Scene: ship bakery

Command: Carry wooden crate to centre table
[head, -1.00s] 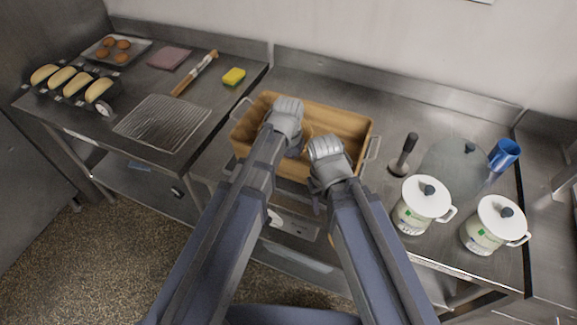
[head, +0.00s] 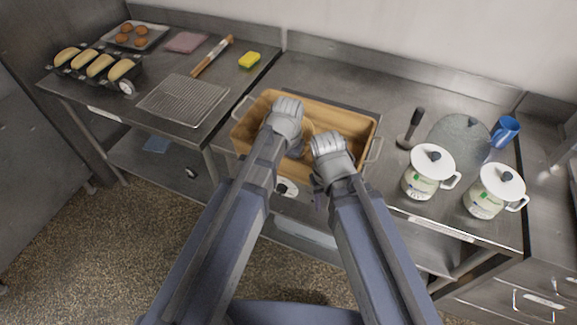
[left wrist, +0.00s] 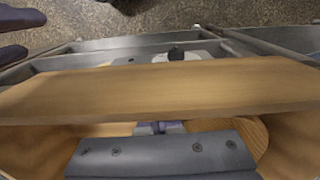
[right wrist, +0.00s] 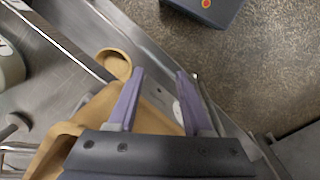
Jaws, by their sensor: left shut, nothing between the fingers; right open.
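The wooden crate (head: 350,112), a tan open box with metal end handles, is at the middle counter's front, its near side around the counter's edge. I cannot tell if it rests or is raised. My left gripper (head: 296,148) reaches inside the crate, shut and empty; the crate's near wall (left wrist: 180,90) fills the left wrist view. My right gripper (head: 319,198) is at the crate's near wall, open; its purple fingers (right wrist: 158,85) show apart, beside the crate (right wrist: 65,135). A round wooden piece (right wrist: 115,63) shows there. I cannot identify the centre table.
Two white-lidded pots (head: 428,185) (head: 485,205), a dark-handled tool (head: 410,130) and a blue mug (head: 505,132) stand right of the crate. The left counter holds loaves (head: 100,66), a wire rack (head: 183,100), a rolling pin (head: 212,56) and a yellow sponge (head: 249,61). Speckled floor (head: 90,250) is open at front left.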

